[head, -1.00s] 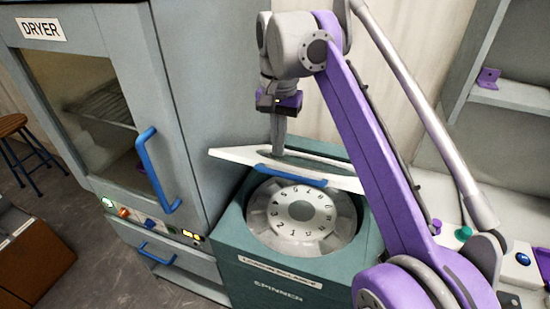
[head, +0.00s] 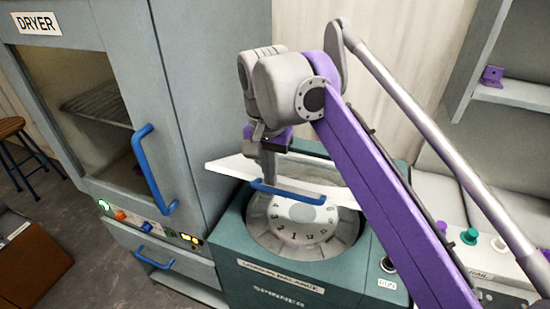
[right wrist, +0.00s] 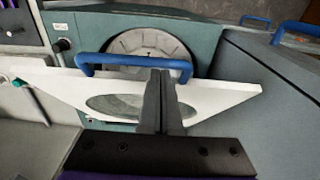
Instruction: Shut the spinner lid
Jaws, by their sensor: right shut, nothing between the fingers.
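The spinner (head: 235,255) is a teal box with a round numbered drum (head: 300,225) in its top. Its white lid (head: 232,167), with a blue handle (head: 300,193) along the front edge, is raised at a slant over the back of the drum. In the right wrist view the lid (right wrist: 75,95) has an oval window (right wrist: 110,106), and the handle (right wrist: 135,62) lies beyond the fingers. My right gripper (head: 268,178) is shut and empty, fingers pointing down at the lid's upper side, close behind the handle; I cannot tell whether they touch. My left gripper is out of view.
The grey dryer (head: 190,100) with a blue door handle (head: 150,170) stands close on the left. A black knob (head: 387,265) sits on the spinner's front right. A pale counter with coloured knobs (head: 470,236) is at the right, below a shelf (head: 515,95).

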